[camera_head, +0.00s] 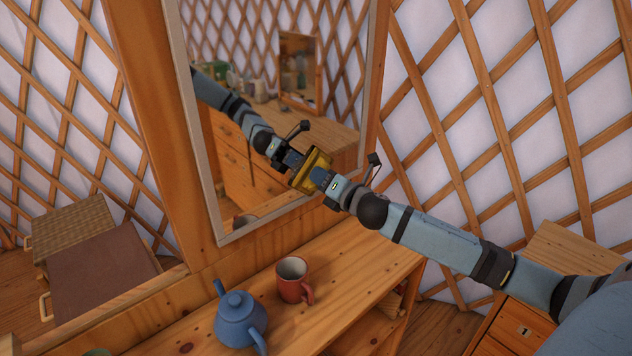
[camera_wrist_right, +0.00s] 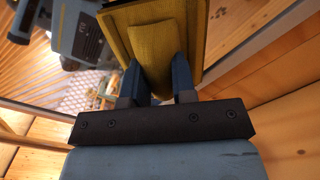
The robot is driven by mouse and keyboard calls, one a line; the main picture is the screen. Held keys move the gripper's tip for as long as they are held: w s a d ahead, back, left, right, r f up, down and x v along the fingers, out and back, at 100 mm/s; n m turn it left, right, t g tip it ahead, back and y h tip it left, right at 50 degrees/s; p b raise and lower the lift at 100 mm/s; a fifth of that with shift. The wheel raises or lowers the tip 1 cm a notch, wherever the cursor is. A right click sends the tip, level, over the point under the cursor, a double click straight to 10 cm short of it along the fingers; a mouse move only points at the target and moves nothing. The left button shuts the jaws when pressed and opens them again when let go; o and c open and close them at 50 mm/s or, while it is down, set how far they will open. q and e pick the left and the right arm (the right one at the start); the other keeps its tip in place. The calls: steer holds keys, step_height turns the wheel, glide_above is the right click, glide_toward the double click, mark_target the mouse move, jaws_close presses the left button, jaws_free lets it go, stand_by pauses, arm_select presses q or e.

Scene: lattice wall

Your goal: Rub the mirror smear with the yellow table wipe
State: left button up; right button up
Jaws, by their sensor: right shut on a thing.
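The mirror (camera_head: 340,110) stands upright behind the shelf in a pale frame. My right gripper (camera_head: 322,178) is shut on the yellow table wipe (camera_head: 318,159), in front of the lower right part of the glass. In the right wrist view, the wipe (camera_wrist_right: 155,42) sits between the two blue fingers of the gripper (camera_wrist_right: 158,78). The wipe is at or very close to the glass; I cannot tell if it touches. The arm on the mirror's left is my right arm's reflection. I cannot make out the smear; the wipe and gripper may hide it. My left gripper is not in view.
A blue teapot (camera_head: 240,318) and a red mug (camera_head: 293,280) stand on the wooden shelf (camera_head: 360,262) below the mirror. A wooden drawer cabinet (camera_head: 522,330) is at the lower right under my arm. Lattice walls (camera_head: 480,130) are on both sides.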

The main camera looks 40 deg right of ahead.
mark_target(304, 174)
steer(key=shift+d, duration=0.65)
steer(key=shift+w+r, duration=0.1)
steer(key=shift+s+a+p, duration=0.15)
steer(key=shift+a+p, duration=0.3)
steer(key=shift+a, duration=0.8)
steer(key=shift+s+a+p, duration=0.1)
steer(key=shift+a+p, duration=0.35)
steer(key=shift+a, duration=0.8)
steer(key=shift+s+a+p, duration=0.1)
steer(key=shift+a+p, duration=0.35)
steer(key=shift+a, duration=1.05)
steer(key=shift+r+p, duration=0.45)
steer(key=shift+p, duration=0.05)
steer(key=shift+r, duration=0.15)
steer(key=shift+d, duration=1.6)
steer(key=shift+w+d, duration=0.15)
steer(key=shift+d, duration=1.05)
steer(key=shift+w+d, duration=0.15)
steer(key=shift+d, duration=1.1)
